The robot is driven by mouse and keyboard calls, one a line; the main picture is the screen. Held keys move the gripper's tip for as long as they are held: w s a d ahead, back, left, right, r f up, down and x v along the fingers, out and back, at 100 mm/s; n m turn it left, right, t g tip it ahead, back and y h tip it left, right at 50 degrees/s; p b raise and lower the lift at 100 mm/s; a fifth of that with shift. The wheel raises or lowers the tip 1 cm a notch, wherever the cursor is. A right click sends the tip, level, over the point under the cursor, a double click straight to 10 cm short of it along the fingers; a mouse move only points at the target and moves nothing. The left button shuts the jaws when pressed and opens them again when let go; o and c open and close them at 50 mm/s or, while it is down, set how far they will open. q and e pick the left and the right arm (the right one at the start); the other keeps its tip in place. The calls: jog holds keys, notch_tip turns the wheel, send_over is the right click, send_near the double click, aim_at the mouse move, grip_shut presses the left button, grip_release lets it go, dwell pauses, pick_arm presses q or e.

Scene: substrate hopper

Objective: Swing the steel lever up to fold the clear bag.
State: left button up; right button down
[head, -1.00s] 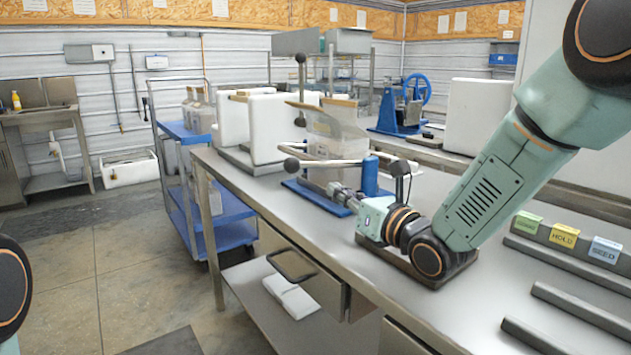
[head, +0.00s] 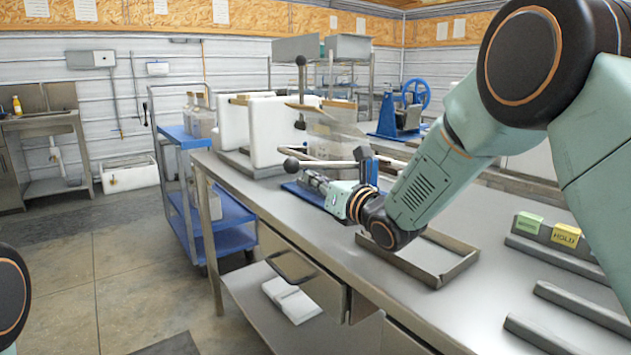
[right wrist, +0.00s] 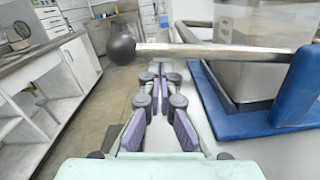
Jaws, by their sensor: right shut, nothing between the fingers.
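The steel lever (head: 325,164) lies roughly level across the front of the blue-based fixture, with a black ball knob (head: 291,165) at its left end. The lever (right wrist: 220,49) and its knob (right wrist: 121,48) also show in the right wrist view. The clear bag (head: 335,135) stands upright behind the lever, partly hidden by it. My right gripper (head: 308,178) is shut and empty, low beside the fixture. In the right wrist view its closed fingers (right wrist: 158,68) point forward, just below the lever near the knob, apparently apart from it. My left gripper is out of view.
The fixture's blue base (head: 305,191) and post (head: 367,168) stand close to my right gripper. White blocks (head: 270,125) stand behind on the bench. An empty metal tray frame (head: 440,275) lies below my right arm. A blue cart (head: 215,215) stands left of the bench.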

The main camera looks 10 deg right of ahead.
jog(key=shift+d+r+m+p, duration=0.1)
jog(key=shift+r+m+p, duration=0.9)
jog(key=shift+r+m, duration=0.55)
jog(key=w+d+r+m+h+p, duration=0.1)
jog(key=w+d+r+m+p, duration=0.3)
jog(key=d+r+m+p, duration=0.7)
jog(key=shift+w+d+r+p, duration=0.3)
jog(key=shift+w+r+p, duration=0.1)
jog(key=shift+r+p, duration=0.65)
jog(key=shift+d+r, duration=0.1)
jog(key=shift+d, duration=0.05)
jog(key=shift+s, duration=0.1)
